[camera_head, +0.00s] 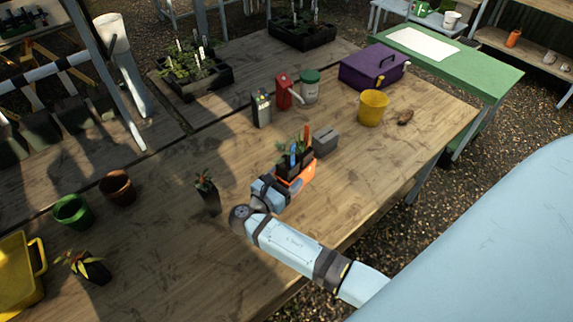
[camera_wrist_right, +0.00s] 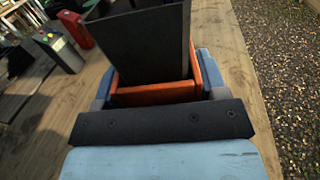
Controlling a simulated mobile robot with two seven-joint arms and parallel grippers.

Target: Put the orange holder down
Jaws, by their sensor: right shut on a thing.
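The orange holder (camera_head: 297,176) is near the right front edge of the wooden table, with black plant pots (camera_head: 293,163), green leaves and a blue label in it. My right gripper (camera_head: 280,188) is shut on the holder's near side. In the right wrist view the orange holder (camera_wrist_right: 155,94) lies between the blue fingers of my right gripper (camera_wrist_right: 158,86), with a black pot (camera_wrist_right: 143,45) rising from it. Whether the holder's base touches the table is hidden. My left gripper is not in view.
A grey block (camera_head: 325,141) stands just behind the holder. A yellow bucket (camera_head: 372,107), a purple box (camera_head: 372,68), a red dispenser (camera_head: 284,91) and a grey box (camera_head: 262,108) are farther back. A potted plant (camera_head: 208,193) is left. The table (camera_head: 375,165) is bare to the right.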

